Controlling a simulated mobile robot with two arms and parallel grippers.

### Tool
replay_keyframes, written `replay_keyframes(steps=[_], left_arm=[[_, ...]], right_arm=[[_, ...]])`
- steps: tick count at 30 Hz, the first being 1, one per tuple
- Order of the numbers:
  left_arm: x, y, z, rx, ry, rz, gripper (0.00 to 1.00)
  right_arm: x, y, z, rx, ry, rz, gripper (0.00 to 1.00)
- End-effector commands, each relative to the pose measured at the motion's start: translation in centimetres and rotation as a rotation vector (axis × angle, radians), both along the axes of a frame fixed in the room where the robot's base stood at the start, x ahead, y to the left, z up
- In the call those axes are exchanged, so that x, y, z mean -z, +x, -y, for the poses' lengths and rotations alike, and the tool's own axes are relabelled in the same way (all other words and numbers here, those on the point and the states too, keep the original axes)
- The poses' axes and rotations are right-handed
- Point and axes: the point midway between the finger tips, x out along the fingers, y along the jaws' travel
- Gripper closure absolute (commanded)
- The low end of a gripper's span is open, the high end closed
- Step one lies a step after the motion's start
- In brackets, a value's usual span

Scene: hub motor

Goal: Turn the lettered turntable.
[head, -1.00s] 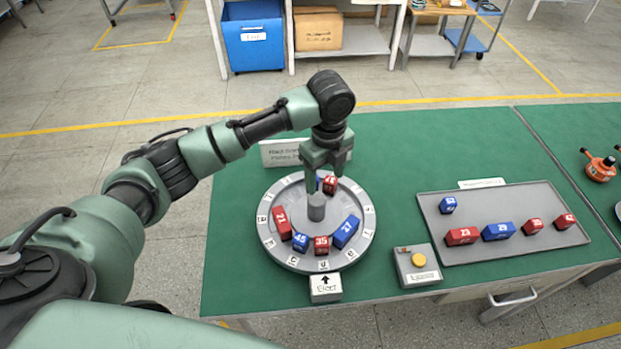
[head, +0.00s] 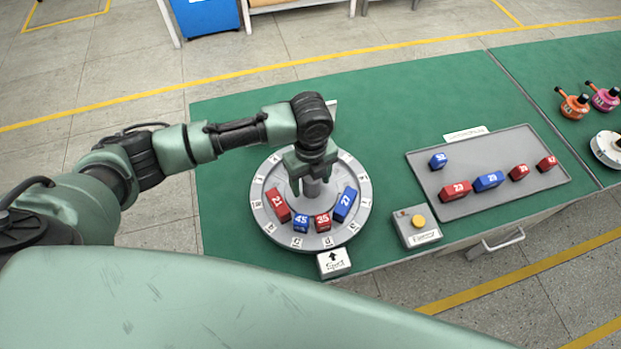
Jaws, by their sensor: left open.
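The lettered turntable (head: 312,244) is a round grey disc with white letter tags around its rim and a grey centre post. On it stand a red block 21 (head: 277,205), a blue block 45 (head: 301,223), a red block 35 (head: 322,222) and a blue block 27 (head: 345,204). My left gripper (head: 314,185) points down at the centre post, open, with its fingers apart on either side of it. Whether the fingers touch the post I cannot tell. The gripper hides the back of the disc. My right gripper is out of view.
A sign with an up arrow (head: 333,263) stands at the turntable's front edge. A box with a yellow button (head: 417,227) is to the right. Beyond it lies a grey tray (head: 480,205) with several red and blue blocks. Green table top is clear behind the turntable.

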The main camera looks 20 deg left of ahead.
Motion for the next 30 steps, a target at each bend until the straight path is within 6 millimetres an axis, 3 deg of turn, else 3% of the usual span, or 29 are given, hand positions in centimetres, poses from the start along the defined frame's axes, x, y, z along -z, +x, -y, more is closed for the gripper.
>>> replay_keyframes(steps=[4, 9, 15, 16, 30], left_arm=[[0.4, 0.0, 0.0, 0.001, 0.001, -0.001, 0.37], [0.4, 0.0, 0.0, 0.001, 0.001, -0.001, 0.4], [0.3, 0.0, 0.0, 0.0, 0.001, 0.0, 0.95], [0.3, 0.0, 0.0, 0.0, 0.001, 0.0, 1.0], [0.3, 1.1, -0.9, 0.016, 0.004, 0.002, 1.0]], right_arm=[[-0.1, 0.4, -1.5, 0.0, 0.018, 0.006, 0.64], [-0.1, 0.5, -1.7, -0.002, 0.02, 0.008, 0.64], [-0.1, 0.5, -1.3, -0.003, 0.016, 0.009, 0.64], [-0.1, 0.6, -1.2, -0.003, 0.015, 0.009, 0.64], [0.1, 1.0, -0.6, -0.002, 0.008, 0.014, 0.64]])
